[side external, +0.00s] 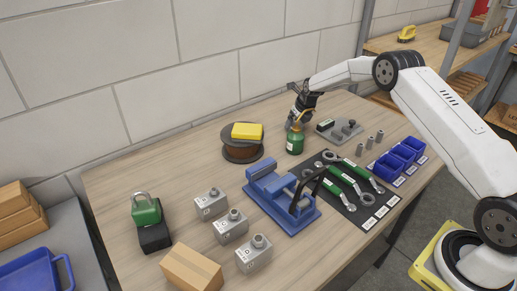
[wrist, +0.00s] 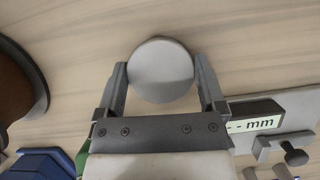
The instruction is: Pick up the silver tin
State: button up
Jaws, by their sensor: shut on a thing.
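The silver tin (wrist: 161,70) shows from above in the wrist view as a round, pale grey lid between the two fingers. My gripper (wrist: 161,82) is shut on it, with one finger touching each side. In the side external view my gripper (side external: 298,116) points down at the back of the table, just behind a green tin (side external: 294,144). The silver tin is mostly hidden there by the gripper and the green tin. I cannot tell whether it is clear of the tabletop.
A grey plate with a display (side external: 338,131) lies right of the gripper. A brown spool (side external: 242,151) carrying a yellow block (side external: 247,131) stands to the left. A blue vise (side external: 280,195) and green-handled wrenches (side external: 345,183) lie in front. Blue bins (side external: 398,160) stand at the right.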

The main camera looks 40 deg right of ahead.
jog(key=shift+r, duration=0.1)
notch_tip(320, 180, up, 10)
dwell(0.6)
dwell(0.4)
